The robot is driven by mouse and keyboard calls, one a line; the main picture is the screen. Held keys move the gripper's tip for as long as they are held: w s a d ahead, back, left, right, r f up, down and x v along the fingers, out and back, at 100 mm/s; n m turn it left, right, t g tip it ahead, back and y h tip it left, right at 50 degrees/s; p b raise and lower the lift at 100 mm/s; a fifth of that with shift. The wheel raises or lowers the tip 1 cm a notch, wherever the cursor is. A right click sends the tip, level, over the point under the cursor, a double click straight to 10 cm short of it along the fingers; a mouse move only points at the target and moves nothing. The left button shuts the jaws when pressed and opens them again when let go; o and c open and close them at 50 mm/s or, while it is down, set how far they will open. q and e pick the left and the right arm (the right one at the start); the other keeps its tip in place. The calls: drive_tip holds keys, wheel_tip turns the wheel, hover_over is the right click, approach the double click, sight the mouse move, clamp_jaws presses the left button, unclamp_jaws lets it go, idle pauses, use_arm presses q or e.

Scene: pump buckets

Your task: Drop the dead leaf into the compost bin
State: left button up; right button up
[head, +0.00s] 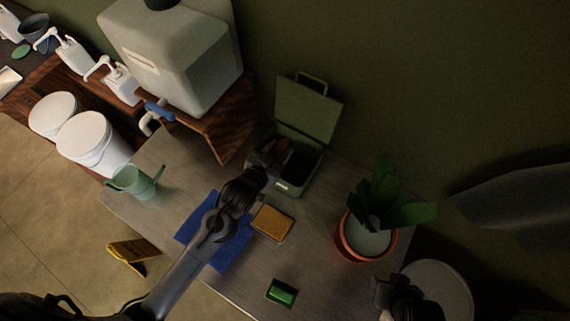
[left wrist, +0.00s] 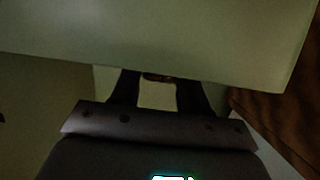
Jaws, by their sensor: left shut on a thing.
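The compost bin is a green box (head: 308,183) with its handled lid (head: 308,112) standing open, at the back of the grey table. My left gripper (head: 284,152) is at the bin's left side, over its opening in the head view. It is shut on the dead leaf, a small brown piece (left wrist: 158,77) that shows between the fingertips in the left wrist view. A pale surface hides part of the fingertips there. My right gripper (head: 392,292) is dark and low at the right, in front of the potted plant; its jaws are unclear.
A potted plant (head: 352,243) stands right of the bin. A large pale tank (head: 180,60) on a wooden stand (head: 222,130) rises close left of the bin.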

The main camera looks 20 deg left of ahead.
use_arm(q)
drive_tip(key=o, duration=0.7)
drive_tip(key=shift+o, duration=0.2)
drive_tip(key=shift+s, duration=0.1)
drive_tip(key=shift+s, duration=0.25)
drive_tip(key=b+v, duration=0.1)
drive_tip(key=v, duration=0.9)
drive_tip(key=shift+b, duration=0.4)
drive_tip(key=shift+r, duration=0.1)
